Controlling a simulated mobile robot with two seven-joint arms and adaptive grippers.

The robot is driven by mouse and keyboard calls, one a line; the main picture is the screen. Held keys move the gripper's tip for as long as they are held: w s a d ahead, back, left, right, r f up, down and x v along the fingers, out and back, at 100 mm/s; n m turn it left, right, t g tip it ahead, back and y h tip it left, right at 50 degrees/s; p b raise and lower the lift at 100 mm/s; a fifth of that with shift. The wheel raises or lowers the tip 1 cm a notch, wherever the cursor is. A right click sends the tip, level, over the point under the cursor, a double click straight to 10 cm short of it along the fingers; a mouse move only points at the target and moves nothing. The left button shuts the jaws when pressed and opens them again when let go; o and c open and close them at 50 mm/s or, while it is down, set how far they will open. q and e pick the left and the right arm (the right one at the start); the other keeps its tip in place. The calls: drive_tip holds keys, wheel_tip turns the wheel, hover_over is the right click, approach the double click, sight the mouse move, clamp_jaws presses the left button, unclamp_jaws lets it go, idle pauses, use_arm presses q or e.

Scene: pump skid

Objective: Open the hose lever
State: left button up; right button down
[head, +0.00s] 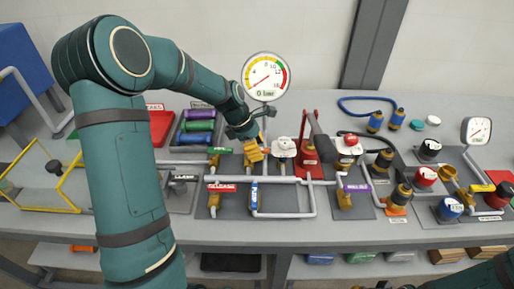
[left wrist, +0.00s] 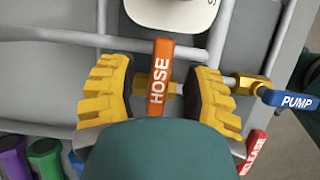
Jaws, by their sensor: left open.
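The hose lever (left wrist: 161,78) is an orange handle marked HOSE in the left wrist view, on a brass valve body. My left gripper (head: 253,150) is over the pipework below the big gauge in the head view. Its two yellow ribbed fingers stand open on either side of the lever, with gaps visible on both sides. In the head view I cannot make out the hose lever; the gripper covers that spot. My right arm (head: 487,276) shows only at the bottom right corner, and its gripper is not clear.
The blue PUMP lever (left wrist: 290,99) and the red RELEASE lever (left wrist: 252,152) are close to the right finger. A gauge (head: 265,77) reading 0 bar stands behind. A red pump with a dark handle (head: 320,140) is to the right. Grey pipes run around the valve.

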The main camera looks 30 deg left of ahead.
use_arm(q)
clamp_jaws()
